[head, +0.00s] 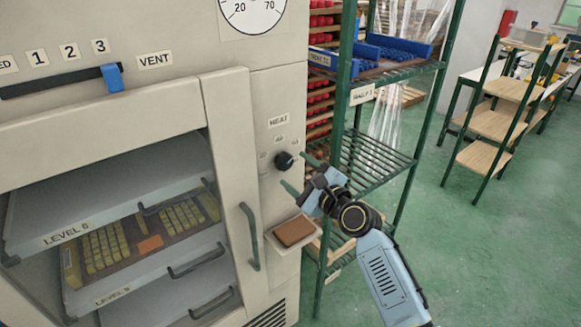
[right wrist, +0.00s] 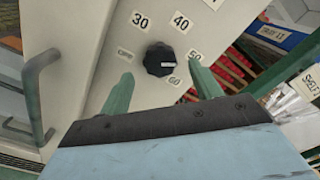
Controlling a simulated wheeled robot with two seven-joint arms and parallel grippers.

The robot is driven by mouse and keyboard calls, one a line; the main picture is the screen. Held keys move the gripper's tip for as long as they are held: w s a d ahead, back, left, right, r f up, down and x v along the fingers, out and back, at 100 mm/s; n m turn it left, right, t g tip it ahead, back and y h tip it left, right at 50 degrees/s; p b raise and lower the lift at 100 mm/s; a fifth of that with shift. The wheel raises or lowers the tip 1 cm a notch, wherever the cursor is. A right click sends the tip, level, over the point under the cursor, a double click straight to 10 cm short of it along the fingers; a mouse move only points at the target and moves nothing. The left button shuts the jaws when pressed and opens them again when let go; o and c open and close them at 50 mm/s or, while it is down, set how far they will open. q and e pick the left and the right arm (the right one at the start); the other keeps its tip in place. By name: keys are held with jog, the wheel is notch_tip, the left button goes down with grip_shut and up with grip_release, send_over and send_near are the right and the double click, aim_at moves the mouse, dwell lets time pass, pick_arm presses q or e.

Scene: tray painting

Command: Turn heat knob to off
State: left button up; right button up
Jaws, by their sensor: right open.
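The black heat knob (head: 284,161) is on the oven's front panel, below the HEAT label (head: 279,120). My left gripper is not in view.
The oven door (head: 222,150) has a handle (head: 249,236) left of the knob. A small shelf with a brown block (head: 294,231) juts out below. A green rack (head: 376,157) stands close at right. Green floor (head: 470,240) is free further right.

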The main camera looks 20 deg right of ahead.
aim_at(287, 164)
jog(key=shift+x, duration=1.65)
jog(key=c, duration=1)
